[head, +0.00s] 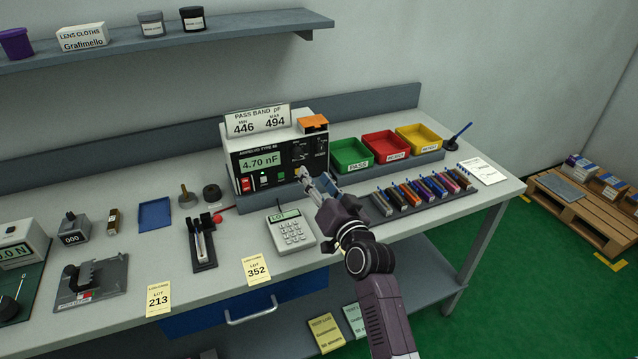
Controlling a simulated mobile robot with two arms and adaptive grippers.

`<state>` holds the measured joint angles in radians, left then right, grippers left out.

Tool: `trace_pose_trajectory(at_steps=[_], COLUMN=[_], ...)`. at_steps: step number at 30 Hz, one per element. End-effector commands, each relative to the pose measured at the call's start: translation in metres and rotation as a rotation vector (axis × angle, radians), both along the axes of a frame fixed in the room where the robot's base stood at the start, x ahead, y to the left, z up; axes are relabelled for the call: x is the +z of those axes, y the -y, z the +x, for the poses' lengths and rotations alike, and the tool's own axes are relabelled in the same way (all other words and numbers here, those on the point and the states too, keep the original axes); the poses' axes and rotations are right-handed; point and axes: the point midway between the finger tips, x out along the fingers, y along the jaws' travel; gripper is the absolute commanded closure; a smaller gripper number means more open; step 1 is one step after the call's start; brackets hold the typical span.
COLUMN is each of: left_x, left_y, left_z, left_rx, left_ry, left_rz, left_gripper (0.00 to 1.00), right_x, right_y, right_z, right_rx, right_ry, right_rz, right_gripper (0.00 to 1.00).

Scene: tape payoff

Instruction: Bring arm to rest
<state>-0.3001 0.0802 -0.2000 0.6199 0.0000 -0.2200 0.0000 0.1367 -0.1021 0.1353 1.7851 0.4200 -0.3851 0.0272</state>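My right arm (372,255) reaches in from the lower right over the front edge of the bench. Its gripper (308,178) points up and left, in front of the lower right of the meter (262,160) that reads 4.70 nF. The fingers are small and overlap the meter's front in this view. I cannot tell whether they are open or shut, or whether they touch the meter. Part of the meter's front and base is hidden behind the gripper. My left gripper is not in view.
A calculator-like keypad (290,231) stands left of my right arm. A rack of coloured components (425,192) lies to its right. Green (350,153), red (386,144) and yellow (420,137) bins stand behind. A shelf (170,42) hangs at upper left.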

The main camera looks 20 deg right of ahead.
Motion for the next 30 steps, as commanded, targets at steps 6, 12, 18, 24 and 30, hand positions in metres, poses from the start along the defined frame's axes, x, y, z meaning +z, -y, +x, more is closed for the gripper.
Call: trace_pose_trajectory(at_steps=[6, 12, 18, 24, 30], left_x=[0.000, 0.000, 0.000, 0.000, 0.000], left_y=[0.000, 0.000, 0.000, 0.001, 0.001], left_z=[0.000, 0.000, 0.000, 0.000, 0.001], left_rx=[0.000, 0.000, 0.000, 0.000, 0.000], left_ry=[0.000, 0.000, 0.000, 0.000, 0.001], left_rz=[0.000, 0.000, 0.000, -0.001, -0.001], left_gripper=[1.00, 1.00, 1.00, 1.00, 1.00], right_x=[0.001, 0.000, 0.000, -0.022, -0.109], right_y=[0.001, 0.001, 0.001, -0.008, -0.038], right_z=[-0.017, -0.018, -0.018, -0.033, -0.119], right_rx=[-0.001, -0.001, -0.001, 0.036, 0.184], right_ry=[0.001, 0.001, 0.001, -0.072, -0.399], right_rz=[0.000, 0.000, 0.000, -0.051, -0.256], right_gripper=[0.61, 0.61, 0.61, 0.61, 0.61])
